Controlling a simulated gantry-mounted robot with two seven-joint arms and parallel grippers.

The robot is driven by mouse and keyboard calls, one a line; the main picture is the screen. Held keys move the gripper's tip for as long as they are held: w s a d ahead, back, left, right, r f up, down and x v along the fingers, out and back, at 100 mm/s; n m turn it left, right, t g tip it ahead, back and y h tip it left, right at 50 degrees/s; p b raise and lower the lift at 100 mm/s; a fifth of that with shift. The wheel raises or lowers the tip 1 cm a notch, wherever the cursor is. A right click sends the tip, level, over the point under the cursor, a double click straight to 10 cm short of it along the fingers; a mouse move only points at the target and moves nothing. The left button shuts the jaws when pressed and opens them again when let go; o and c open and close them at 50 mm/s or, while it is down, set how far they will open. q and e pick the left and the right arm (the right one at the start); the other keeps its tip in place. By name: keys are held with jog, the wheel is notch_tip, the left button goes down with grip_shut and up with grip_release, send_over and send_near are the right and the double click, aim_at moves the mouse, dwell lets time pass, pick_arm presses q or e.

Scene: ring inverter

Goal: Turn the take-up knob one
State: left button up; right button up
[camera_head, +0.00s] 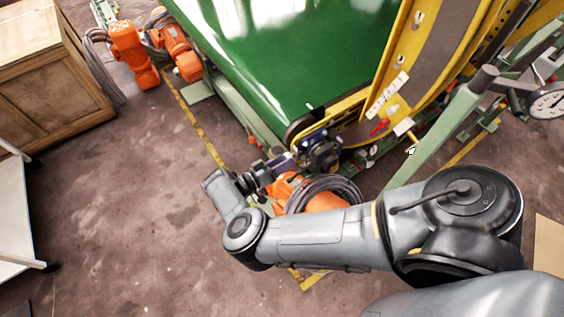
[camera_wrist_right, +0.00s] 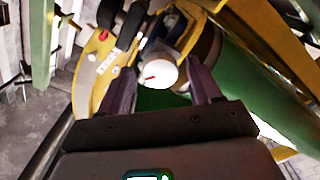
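My right gripper (camera_head: 285,163) reaches in at the corner of the green belt machine. In the right wrist view its two fingers (camera_wrist_right: 160,82) are apart. A pale round knob end with a red mark (camera_wrist_right: 160,70) shows beyond and between the fingertips, with gaps visible on both sides. Black lobed parts (camera_wrist_right: 128,22) show just behind it. In the head view a dark knob-like part (camera_head: 322,153) sits at the belt's near corner, close to the fingertips; contact cannot be told. My left gripper is not in view.
The green belt (camera_head: 290,50) and yellow side frame (camera_head: 398,45) border the gripper. A green post (camera_head: 440,135) rises to the right.

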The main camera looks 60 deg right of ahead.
jog(key=shift+o, duration=0.3)
jog(key=b+v, duration=0.2)
jog(key=v, duration=0.9)
jog(key=shift+d, duration=0.1)
